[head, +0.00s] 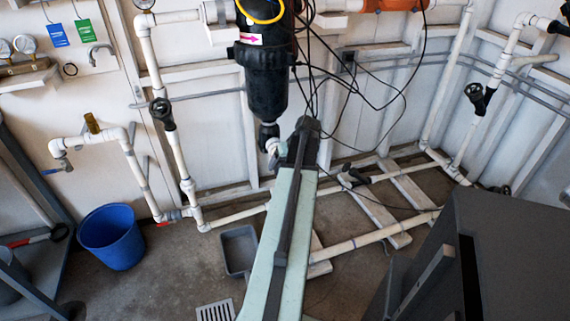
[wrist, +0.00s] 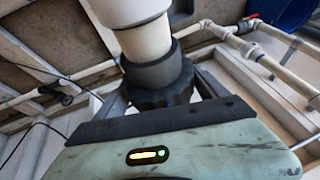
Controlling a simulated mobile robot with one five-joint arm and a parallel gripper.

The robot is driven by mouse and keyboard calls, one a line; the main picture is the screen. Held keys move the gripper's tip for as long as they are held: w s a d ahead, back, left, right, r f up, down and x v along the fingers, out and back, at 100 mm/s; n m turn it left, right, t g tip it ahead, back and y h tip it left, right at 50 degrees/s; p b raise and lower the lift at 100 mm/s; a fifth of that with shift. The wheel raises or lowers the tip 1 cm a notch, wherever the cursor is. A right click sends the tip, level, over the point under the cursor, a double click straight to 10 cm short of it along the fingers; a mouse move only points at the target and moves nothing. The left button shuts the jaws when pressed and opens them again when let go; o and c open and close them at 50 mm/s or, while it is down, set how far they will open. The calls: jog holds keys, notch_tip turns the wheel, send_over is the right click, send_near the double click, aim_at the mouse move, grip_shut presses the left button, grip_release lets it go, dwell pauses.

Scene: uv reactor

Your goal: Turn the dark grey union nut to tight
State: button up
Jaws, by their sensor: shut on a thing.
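The dark grey union nut (wrist: 162,85) is a ribbed ring around a white pipe (wrist: 146,40), with a smooth dark collar on it, in the wrist view. My gripper (wrist: 160,97) is shut on the nut, with a grey finger at each side of it. The nut's side towards my wrist is partly hidden behind the gripper body. In the head view, my gripper (head: 275,153) is at the far end of my arm, just below the black filter housing (head: 268,85). I cannot make out the nut clearly there.
White pipes (head: 172,150) run along the wall and low over the floor. Black cables (head: 345,75) hang to the right of the housing. A blue bucket (head: 111,236) and a grey tray (head: 238,250) stand on the floor. A dark grey cabinet (head: 510,255) fills the lower right.

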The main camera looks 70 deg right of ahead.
jog(key=shift+a, duration=0.1)
jog(key=o, duration=1.3)
jog(key=shift+r, duration=0.1)
jog(key=p+v, duration=0.7)
jog(key=v, duration=0.1)
jog(key=shift+f, duration=0.2)
